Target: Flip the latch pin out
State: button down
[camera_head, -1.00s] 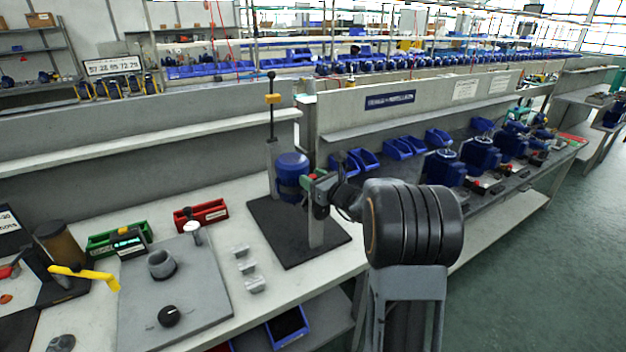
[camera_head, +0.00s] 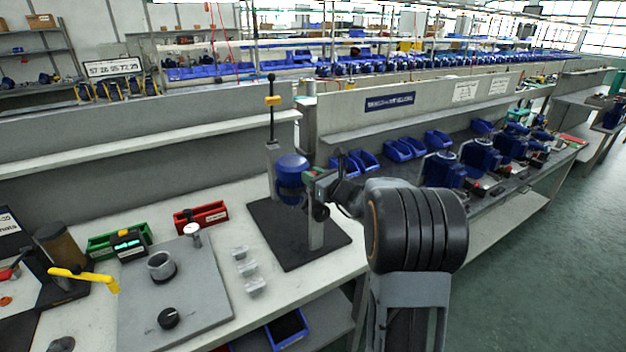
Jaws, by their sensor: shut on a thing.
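A blue pump body (camera_head: 291,171) is held upright in a stand with a dark square base plate (camera_head: 288,250). My gripper (camera_head: 311,181) is at the right side of the pump body, at the top of the stand's grey post (camera_head: 316,232). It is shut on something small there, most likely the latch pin. The pin itself is hidden by the jaws and is too small to make out. A little green and red shows at the jaws.
A tall rod with a yellow collar (camera_head: 272,101) rises behind the pump. A grey plate (camera_head: 172,305) with a ring lies to the left, with green (camera_head: 101,246) and red (camera_head: 203,213) bins behind. Blue bins (camera_head: 403,149) stand at the right along the bench.

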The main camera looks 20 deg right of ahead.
jog(key=c, duration=0.9)
grip_release()
jog(key=shift+r, duration=0.2)
jog(key=shift+s, duration=0.1)
jog(key=b+v, duration=0.1)
jog(key=v, duration=1.2)
jog(key=shift+s+d+b, duration=0.2)
jog(key=shift+s+b, duration=0.05)
jog(key=shift+b, duration=0.1)
